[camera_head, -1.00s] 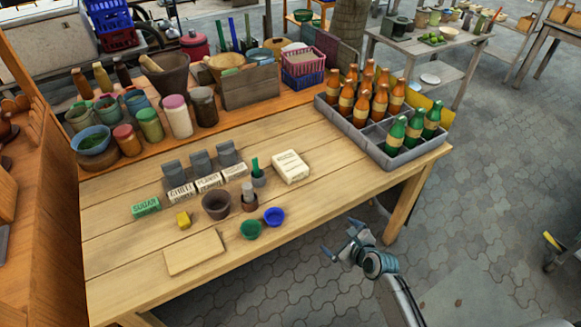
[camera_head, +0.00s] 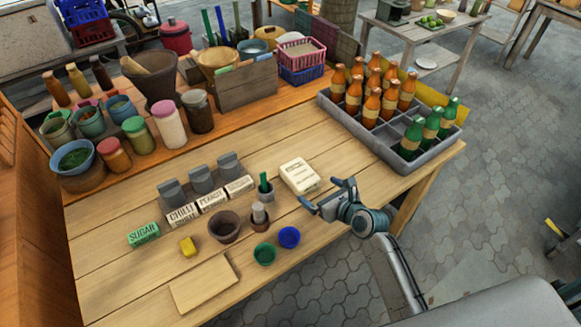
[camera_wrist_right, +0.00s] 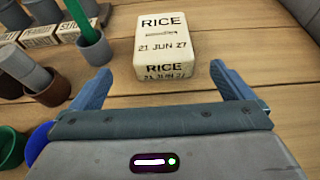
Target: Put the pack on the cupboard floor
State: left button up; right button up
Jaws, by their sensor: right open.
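The pack (camera_head: 300,176) is a cream box lying flat on the wooden table. In the right wrist view its label reads RICE, 21 JUN 27 on the pack (camera_wrist_right: 163,42). My right gripper (camera_head: 319,192) is open and empty at the pack's near right side, with the fingers pointing at it. In the wrist view the pack lies ahead, between the lines of the two fingers, apart from them. A wooden structure (camera_head: 20,215) stands at the left edge; I cannot tell whether it is the cupboard, and no cupboard floor shows. My left gripper is out of view.
A grey bottle crate (camera_head: 405,165) stands at the table's far right. Left of the pack are a green-handled grey cup (camera_head: 265,193), brown pots, blue (camera_head: 289,237) and green cups, and several labelled boxes. A board (camera_head: 203,283) lies at the front left. Jars line the back shelf.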

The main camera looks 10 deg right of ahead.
aim_at(302, 178)
jog(key=shift+x, duration=2.1)
jog(key=shift+w+a, duration=0.1)
jog(key=shift+w, duration=0.25)
jog(key=shift+w+a+f, duration=0.1)
jog(key=shift+w+f, duration=0.05)
jog(key=shift+w, duration=0.15)
jog(key=x, duration=0.4)
jog(key=shift+w+p, duration=0.15)
jog(key=shift+p, duration=0.15)
jog(key=shift+w+f, duration=0.25)
jog(key=shift+w, duration=0.1)
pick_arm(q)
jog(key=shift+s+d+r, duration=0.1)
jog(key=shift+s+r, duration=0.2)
